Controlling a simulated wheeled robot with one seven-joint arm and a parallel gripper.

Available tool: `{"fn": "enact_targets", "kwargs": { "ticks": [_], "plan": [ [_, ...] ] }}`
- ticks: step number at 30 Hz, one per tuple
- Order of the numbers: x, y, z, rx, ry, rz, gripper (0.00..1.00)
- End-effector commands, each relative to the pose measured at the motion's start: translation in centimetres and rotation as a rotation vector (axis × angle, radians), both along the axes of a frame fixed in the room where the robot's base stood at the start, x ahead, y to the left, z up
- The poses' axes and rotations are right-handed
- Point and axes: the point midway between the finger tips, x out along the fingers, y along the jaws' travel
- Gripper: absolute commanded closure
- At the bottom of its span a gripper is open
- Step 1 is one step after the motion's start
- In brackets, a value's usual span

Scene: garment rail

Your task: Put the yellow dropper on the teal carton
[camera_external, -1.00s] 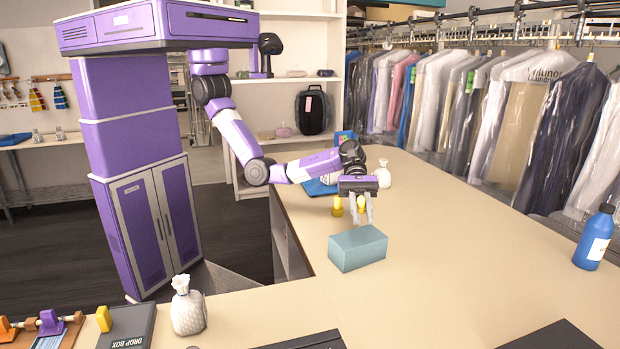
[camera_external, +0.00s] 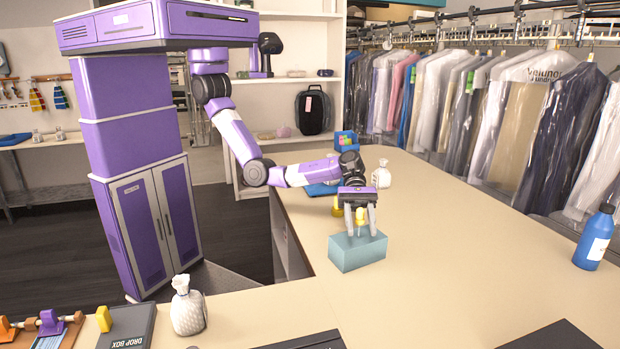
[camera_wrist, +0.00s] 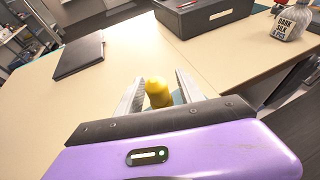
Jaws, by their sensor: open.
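The yellow dropper (camera_external: 360,216) is upright at the top of the teal carton (camera_external: 358,254), between my fingers. Whether its lower end touches the carton is hard to tell. My gripper (camera_external: 360,233) points down over the carton, its fingers open on either side of the dropper. In the wrist view the dropper's rounded yellow top (camera_wrist: 157,91) shows between the spread fingers (camera_wrist: 160,90), with gaps beside it. A bit of the teal carton (camera_wrist: 178,97) shows behind it; the gripper body hides the rest.
Another yellow object (camera_external: 337,207) stands just behind the gripper, partly hidden. A blue bottle (camera_external: 595,238) stands at the right. The counter right of the carton is clear.

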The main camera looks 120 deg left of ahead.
Motion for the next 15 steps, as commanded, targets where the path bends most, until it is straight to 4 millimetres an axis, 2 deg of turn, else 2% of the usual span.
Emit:
{"fn": "enact_targets", "kwargs": {
  "ticks": [5, 15],
  "plan": [
    [-0.1, 0.3, 0.4, 0.0, 0.0, 0.001, 0.56],
    [-2.9, 5.4, 2.8, 0.001, -0.003, 0.003, 0.56]
  ]
}}
